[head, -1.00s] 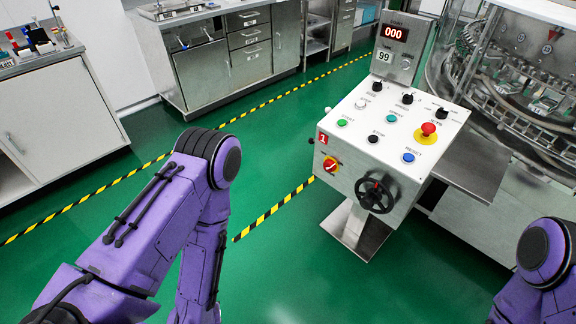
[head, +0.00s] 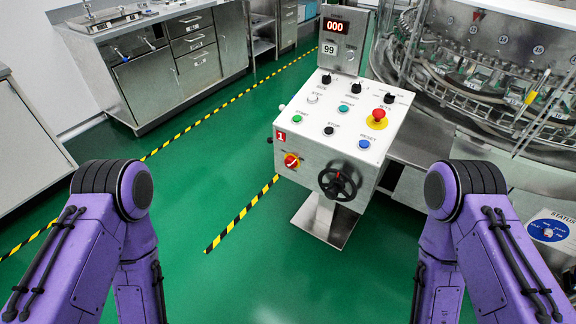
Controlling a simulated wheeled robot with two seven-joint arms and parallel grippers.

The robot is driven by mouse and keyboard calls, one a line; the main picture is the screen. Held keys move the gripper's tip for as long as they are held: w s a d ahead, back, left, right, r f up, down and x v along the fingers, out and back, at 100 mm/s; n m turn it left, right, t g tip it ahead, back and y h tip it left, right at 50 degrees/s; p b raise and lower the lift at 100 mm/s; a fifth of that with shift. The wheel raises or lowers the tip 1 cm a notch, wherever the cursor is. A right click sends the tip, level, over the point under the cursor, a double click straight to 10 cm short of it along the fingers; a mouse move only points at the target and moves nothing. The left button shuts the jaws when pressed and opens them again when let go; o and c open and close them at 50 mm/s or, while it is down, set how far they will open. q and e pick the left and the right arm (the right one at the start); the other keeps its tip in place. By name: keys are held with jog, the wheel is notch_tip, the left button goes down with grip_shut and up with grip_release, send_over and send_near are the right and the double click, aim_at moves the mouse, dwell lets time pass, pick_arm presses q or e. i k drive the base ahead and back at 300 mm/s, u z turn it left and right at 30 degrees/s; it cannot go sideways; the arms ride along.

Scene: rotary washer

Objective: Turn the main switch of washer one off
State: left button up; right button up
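The control box of washer one (head: 322,147) stands ahead, a white box on a metal foot with a red label "1" (head: 281,136) on its front left corner. My two purple arms show at the lower left and lower right, well apart from the box. Both grippers are out of view below the picture.
A black handwheel (head: 340,180) sticks out right of the switch. A red emergency button (head: 378,115) and several buttons and knobs sit on top. The rotary washer (head: 490,75) stands behind right, a status sign (head: 549,231) at right. Green floor (head: 250,270) before the box is clear.

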aim_at(290, 162)
jog(key=k, duration=0.65)
jog(key=u, duration=0.1)
jog(key=i, duration=0.65)
jog(key=z, duration=0.55)
jog(key=i, duration=0.5)
jog(key=z, duration=0.5)
